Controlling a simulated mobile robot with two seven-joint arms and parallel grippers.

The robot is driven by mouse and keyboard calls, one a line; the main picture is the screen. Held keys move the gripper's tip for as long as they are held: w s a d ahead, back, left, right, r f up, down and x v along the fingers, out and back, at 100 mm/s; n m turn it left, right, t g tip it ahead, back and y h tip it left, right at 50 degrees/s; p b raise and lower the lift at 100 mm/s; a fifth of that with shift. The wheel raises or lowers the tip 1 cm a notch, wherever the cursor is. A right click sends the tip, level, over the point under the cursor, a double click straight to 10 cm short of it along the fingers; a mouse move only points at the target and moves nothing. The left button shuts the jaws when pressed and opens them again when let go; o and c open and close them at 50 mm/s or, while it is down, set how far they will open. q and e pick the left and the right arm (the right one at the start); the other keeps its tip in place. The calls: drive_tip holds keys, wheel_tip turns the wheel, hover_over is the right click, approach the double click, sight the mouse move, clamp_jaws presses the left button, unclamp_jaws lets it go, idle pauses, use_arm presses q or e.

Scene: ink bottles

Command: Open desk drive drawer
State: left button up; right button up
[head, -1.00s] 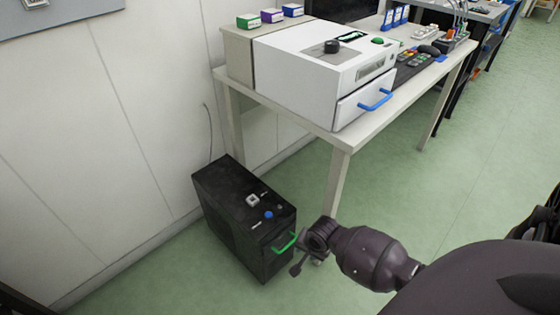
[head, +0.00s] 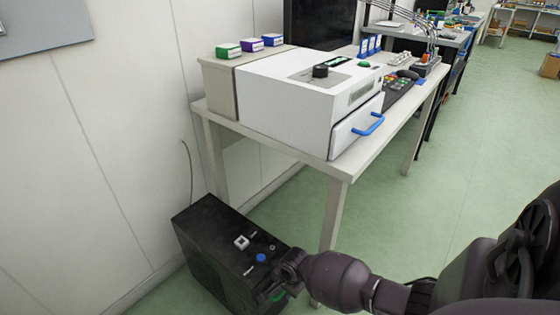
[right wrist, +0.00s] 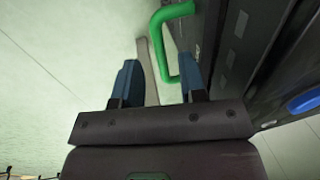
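A black computer-like box (head: 215,245) stands on the floor beside the desk, with a green handle (head: 277,295) on its front. The handle also shows in the right wrist view as a green bar (right wrist: 160,45). My right gripper (head: 284,278) is at the box's front, partly covering the handle. In the right wrist view its two blue fingers are apart, and the gripper (right wrist: 158,78) is open and empty. The handle lies just beyond the fingertips, nearer the right finger; I cannot tell whether they touch. My left gripper is not in view.
The white desk (head: 338,195) stands behind, its near leg close to my right arm. On it is a white machine (head: 290,95) with a blue-handled drawer (head: 352,132). Small buttons and a blue knob (head: 261,258) sit atop the black box.

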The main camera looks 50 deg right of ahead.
drive_tip(key=shift+w+f+b, duration=0.2)
drive_tip(key=shift+f+b, duration=0.2)
drive_tip(key=shift+f, duration=0.6)
clamp_jaws()
